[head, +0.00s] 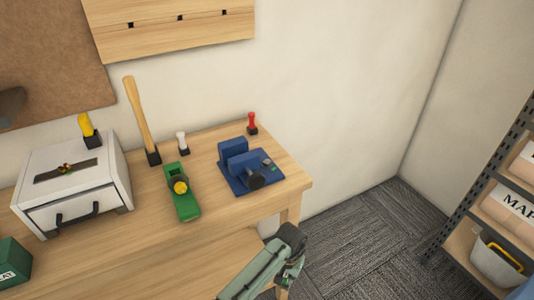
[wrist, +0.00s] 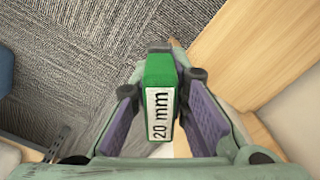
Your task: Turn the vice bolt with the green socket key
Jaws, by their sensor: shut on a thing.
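The blue vice (head: 245,155) stands on its blue base plate near the right end of the workbench. A dark round part (head: 256,181), seemingly the bolt end, faces the front edge. My gripper (wrist: 160,112) is shut on the green socket key (wrist: 160,72), which carries a white label reading "20 mm". The key sits between the two purple-padded fingers, and its lower end is hidden. In the head view my gripper (head: 291,274) is low, in front of the bench's right corner and apart from the vice. The key is hardly visible there.
On the workbench (head: 215,208) stand a green plane (head: 182,195), a mallet-like wooden handle (head: 140,115), a white tool (head: 182,142), a red-handled tool (head: 252,122) and a white drawer box (head: 72,180). A shelf rack (head: 470,215) is at right. Carpet floor (head: 375,240) is clear.

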